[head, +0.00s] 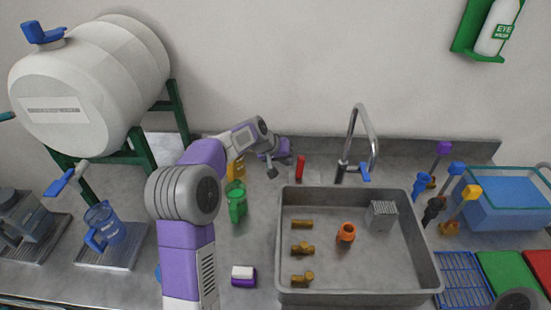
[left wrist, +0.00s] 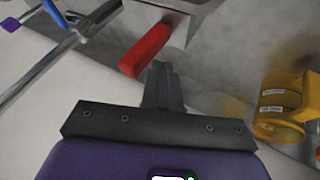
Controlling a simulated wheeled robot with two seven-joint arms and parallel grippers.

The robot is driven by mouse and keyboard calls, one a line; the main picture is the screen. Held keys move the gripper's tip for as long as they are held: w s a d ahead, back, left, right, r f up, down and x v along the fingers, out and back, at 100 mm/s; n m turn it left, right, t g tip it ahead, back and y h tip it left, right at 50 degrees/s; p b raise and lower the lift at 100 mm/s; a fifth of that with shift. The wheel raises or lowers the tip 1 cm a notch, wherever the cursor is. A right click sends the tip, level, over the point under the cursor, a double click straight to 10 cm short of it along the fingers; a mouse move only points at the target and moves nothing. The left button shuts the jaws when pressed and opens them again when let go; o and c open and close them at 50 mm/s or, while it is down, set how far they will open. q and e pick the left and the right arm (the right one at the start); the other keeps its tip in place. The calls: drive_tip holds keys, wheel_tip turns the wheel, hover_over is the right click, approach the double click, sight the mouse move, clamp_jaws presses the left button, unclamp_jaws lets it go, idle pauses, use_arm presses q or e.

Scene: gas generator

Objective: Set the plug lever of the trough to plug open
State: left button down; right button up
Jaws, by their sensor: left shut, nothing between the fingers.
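The trough (head: 432,262) is a grey metal sink on the counter, right of centre in the head view. The red plug lever (head: 300,168) stands beside its back left corner. In the left wrist view the lever (left wrist: 147,50) is a red bar running up and right to a metal edge. My left gripper (head: 272,174) is shut and empty, just left of the lever in the head view. In the left wrist view its closed fingers (left wrist: 163,84) lie close beside the lever's near end; I cannot tell whether they touch. My right gripper is not in view.
The faucet (head: 350,150) with a blue handle rises behind the trough. A yellow fitting (head: 236,168) and a green fitting (head: 237,203) stand left of it. Brass parts (head: 302,249) and an orange fitting (head: 346,233) lie in the trough. A blue tub (head: 510,215) is at right.

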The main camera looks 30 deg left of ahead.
use_arm(q)
drive_tip(key=shift+w+d, duration=0.2)
drive_tip(key=shift+d, duration=0.2)
drive_tip(key=shift+w+d+r+y+p, duration=0.25)
drive_tip(key=shift+d+y+p, duration=0.35)
drive_tip(key=shift+p, duration=1.2)
drive_tip(key=d+g+y+p, duration=0.1)
drive_tip(key=p, duration=0.2)
drive_tip(key=w+d+m+g+y+p, duration=0.1)
drive_tip(key=d+y+p, duration=0.1)
drive_tip(key=p, duration=0.1)
drive_tip(key=w+d+g+y+p, duration=0.1)
drive_tip(key=y+p, duration=0.1)
drive_tip(key=p, duration=0.1)
drive_tip(key=shift+d+m, duration=0.2)
drive_tip(key=shift+m, duration=0.1)
drive_tip(key=shift+w+d+f+y, duration=0.25)
drive_tip(key=shift+d+f+y, duration=0.1)
drive_tip(key=shift+y, duration=0.15)
drive_tip(key=shift+w+d+f, duration=0.15)
drive_tip(key=shift+w+d, duration=0.05)
drive_tip(key=shift+d, duration=0.25)
